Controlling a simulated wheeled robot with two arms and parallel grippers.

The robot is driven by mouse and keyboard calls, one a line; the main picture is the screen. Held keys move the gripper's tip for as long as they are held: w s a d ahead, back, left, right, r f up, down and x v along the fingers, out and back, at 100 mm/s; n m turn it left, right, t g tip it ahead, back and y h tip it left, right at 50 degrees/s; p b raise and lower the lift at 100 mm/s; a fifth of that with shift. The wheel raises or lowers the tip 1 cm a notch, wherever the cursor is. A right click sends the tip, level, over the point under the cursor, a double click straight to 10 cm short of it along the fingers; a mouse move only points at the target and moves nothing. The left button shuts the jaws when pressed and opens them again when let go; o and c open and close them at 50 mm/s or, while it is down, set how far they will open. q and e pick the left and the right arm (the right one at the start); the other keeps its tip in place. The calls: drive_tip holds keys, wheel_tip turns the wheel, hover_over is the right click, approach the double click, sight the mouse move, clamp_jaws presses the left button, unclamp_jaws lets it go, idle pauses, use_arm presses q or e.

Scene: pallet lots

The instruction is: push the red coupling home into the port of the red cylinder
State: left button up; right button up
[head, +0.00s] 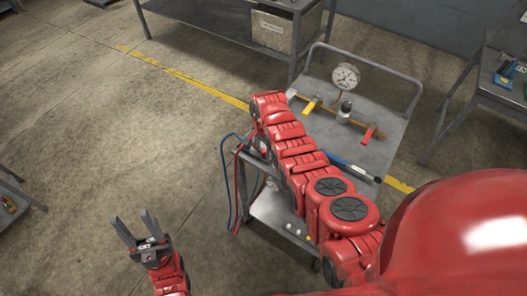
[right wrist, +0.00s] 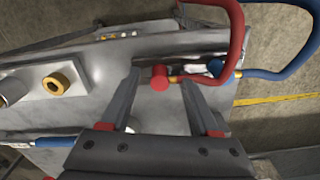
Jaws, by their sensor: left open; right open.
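In the right wrist view, a red coupling (right wrist: 159,80) with a brass collar sits on a red hose (right wrist: 236,40). It lies between the two fingers of my right gripper (right wrist: 161,76), which is open; gaps show on both sides. The right gripper is hidden behind my red arm in the head view. A brass ring-shaped port (right wrist: 58,84) on a pale block is at the left of the right wrist view; I cannot tell whose port it is. No red cylinder can be made out. My left gripper (head: 139,235) is open and empty above the floor in the head view.
A grey cart (head: 372,150) carries a pressure gauge (head: 345,77), a yellow lever (head: 310,107), a red lever (head: 368,134) and a blue-handled tool (right wrist: 50,143). A blue hose (right wrist: 290,73) loops beside the red one. Benches stand behind and right.

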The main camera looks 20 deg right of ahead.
drive_tip(key=shift+f, duration=0.25)
clamp_jaws()
idle(0.4)
